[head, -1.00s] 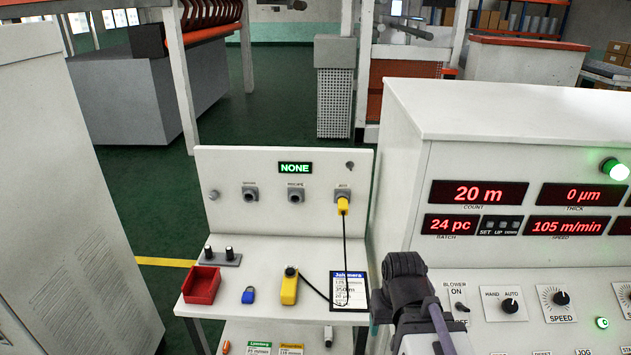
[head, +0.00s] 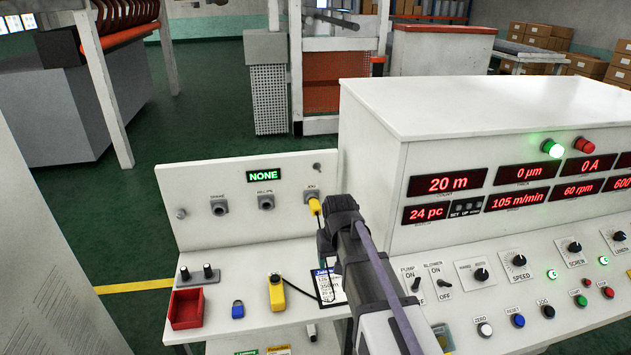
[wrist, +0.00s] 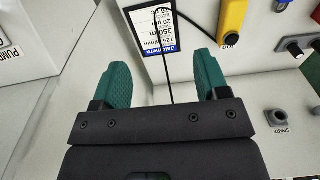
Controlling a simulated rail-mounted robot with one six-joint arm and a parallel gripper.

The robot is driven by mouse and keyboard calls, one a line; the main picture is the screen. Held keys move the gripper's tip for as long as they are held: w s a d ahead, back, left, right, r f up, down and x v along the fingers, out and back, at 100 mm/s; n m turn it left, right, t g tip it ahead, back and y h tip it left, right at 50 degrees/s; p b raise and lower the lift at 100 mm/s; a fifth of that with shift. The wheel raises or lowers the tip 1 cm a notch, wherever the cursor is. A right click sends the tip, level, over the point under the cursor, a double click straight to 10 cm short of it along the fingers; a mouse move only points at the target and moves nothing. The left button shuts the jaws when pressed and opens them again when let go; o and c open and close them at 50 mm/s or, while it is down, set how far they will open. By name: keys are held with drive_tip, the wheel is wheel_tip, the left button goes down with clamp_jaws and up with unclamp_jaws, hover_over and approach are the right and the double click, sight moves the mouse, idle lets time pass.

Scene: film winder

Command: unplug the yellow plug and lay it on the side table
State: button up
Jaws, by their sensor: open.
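The yellow plug (head: 314,206) sits in the rightmost socket of the white upright panel (head: 185,188), with its black cable hanging down. The cable leads to a yellow handheld box (head: 276,291) on the white side table (head: 228,274). My gripper (wrist: 162,78) is open, its two teal fingers apart with nothing held. In the wrist view, the cable runs behind the space between the fingers. In the head view, my gripper is below and right of the plug and mostly hidden by my arm. The plug does not show in the wrist view.
A red tray (head: 187,309), a blue padlock (head: 238,309) and a printed card (head: 330,286) are on the table. Two empty sockets (head: 219,207) are left of the plug. The control console (head: 375,170) stands close on the right. Bare tabletop lies between the objects.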

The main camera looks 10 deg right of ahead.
sight(315, 203)
drive_tip(key=w+r+t+p, duration=0.1)
drive_tip(key=w+r+t, duration=0.1)
drive_tip(key=w, duration=1.2)
drive_tip(key=w+r+t+p, duration=0.1)
drive_tip(key=w+r+p, duration=0.1)
drive_tip(key=w, duration=1.3)
drive_tip(key=shift+t, duration=0.3)
drive_tip(key=b+x, duration=1)
drive_tip(key=shift+d+f+b, duration=0.1)
drive_tip(key=shift+f+b, duration=0.1)
drive_tip(key=shift+b, duration=0.1)
drive_tip(key=shift+r, duration=0.15)
drive_tip(key=c, duration=1.1)
